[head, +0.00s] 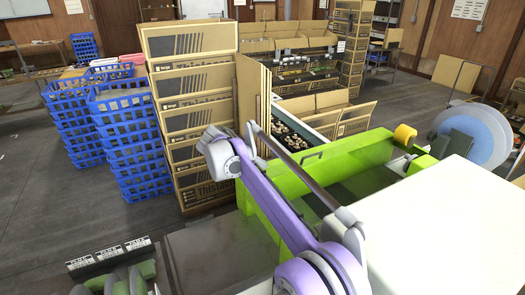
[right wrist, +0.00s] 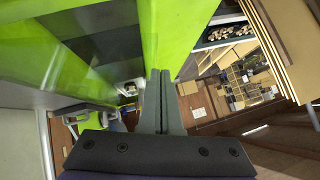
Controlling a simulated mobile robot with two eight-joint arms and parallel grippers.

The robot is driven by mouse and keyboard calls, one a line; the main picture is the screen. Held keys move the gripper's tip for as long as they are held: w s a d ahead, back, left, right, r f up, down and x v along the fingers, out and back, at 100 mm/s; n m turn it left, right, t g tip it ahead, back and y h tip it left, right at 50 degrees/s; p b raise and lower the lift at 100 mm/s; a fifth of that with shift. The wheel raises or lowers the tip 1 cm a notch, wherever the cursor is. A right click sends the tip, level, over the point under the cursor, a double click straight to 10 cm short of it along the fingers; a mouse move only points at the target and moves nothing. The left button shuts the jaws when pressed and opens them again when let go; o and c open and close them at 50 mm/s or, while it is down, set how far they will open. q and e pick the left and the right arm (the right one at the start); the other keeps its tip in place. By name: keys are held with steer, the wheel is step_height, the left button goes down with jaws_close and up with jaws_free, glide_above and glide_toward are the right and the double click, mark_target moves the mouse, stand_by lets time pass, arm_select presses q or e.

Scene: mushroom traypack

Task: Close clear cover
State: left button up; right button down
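The green packing machine (head: 372,153) stands at the right of the head view, with an open-looking channel between its bright green walls. I cannot make out the outline of the clear cover for sure in either view. My right arm, purple and grey, reaches across the machine's near left side in the head view. My right gripper (right wrist: 162,75) shows in the right wrist view with its two grey fingers together and nothing visible between them. It points along the green machine wall (right wrist: 185,35); contact cannot be told. My left gripper is not seen.
Stacked cardboard boxes (head: 195,110) and blue crates (head: 130,140) stand left of the machine. A conveyor with mushroom trays (head: 290,132) leads into its far side. A large film reel (head: 478,135) is at the right. A white top (head: 450,235) fills the near right.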

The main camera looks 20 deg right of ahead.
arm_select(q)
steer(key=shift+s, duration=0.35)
arm_select(e)
steer(key=f, duration=0.5)
steer(key=shift+w+a+f, duration=0.1)
steer(key=shift+w+f, duration=0.15)
steer(key=shift+w, duration=0.05)
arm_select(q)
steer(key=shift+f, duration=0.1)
arm_select(e)
steer(key=shift+f, duration=0.15)
